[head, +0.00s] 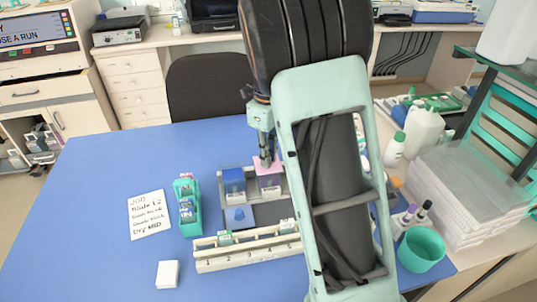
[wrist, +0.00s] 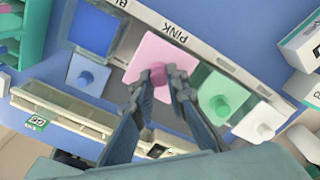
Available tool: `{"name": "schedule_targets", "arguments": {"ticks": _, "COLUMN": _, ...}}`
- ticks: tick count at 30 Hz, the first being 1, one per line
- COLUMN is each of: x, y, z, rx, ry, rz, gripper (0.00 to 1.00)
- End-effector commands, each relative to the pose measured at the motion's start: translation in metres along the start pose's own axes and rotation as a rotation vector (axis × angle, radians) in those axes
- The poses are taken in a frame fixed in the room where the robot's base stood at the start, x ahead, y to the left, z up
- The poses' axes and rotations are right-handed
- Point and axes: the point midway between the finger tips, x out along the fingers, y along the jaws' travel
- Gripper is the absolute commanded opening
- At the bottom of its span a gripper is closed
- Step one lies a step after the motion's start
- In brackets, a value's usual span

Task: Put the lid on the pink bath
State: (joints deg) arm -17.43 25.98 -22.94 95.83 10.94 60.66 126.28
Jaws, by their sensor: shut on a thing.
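My gripper (head: 266,158) is shut on the knob of the pink lid (head: 264,167). In the wrist view my gripper (wrist: 160,80) has both fingertips at the knob of the pink lid (wrist: 146,57). In the head view the lid is over the pink bath (head: 270,184), which stands in the grey rack right of the blue bath. The lid hides the bath's opening, and I cannot tell whether it rests fully on the rim. The PINK label (wrist: 174,36) is beside the lid in the wrist view.
The blue bath (head: 233,183) is beside the pink one, with a blue lid (head: 238,216) in front. Green (wrist: 222,96) and white (wrist: 262,121) lids are right of the pink lid. A slide rack (head: 250,250) lies in front; my arm hides the rack's right side.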

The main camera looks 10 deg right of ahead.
Motion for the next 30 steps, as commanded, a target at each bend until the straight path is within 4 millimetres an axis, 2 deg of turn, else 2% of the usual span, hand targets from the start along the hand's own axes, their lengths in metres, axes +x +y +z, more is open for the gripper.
{"name": "schedule_targets", "arguments": {"ticks": 21, "x": 0.0049, "y": 0.0003, "z": -0.0002, "rx": 0.0, "ry": 0.001, "rz": 0.001, "gripper": 0.0}}
{"name": "schedule_targets", "arguments": {"ticks": 22, "x": 0.0047, "y": 0.0002, "z": -0.0001, "rx": 0.0, "ry": 0.001, "rz": 0.001, "gripper": 0.17}}
{"name": "schedule_targets", "arguments": {"ticks": 24, "x": 0.0046, "y": 0.0002, "z": -0.0001, "rx": 0.0, "ry": 0.001, "rz": 0.001, "gripper": 0.24}}
{"name": "schedule_targets", "arguments": {"ticks": 27, "x": 0.0046, "y": 0.0002, "z": -0.0001, "rx": 0.0, "ry": 0.001, "rz": 0.001, "gripper": 0.34}}
{"name": "schedule_targets", "arguments": {"ticks": 30, "x": 0.0046, "y": 0.0001, "z": -0.0001, "rx": 0.0, "ry": 0.001, "rz": 0.0, "gripper": 0.34}}
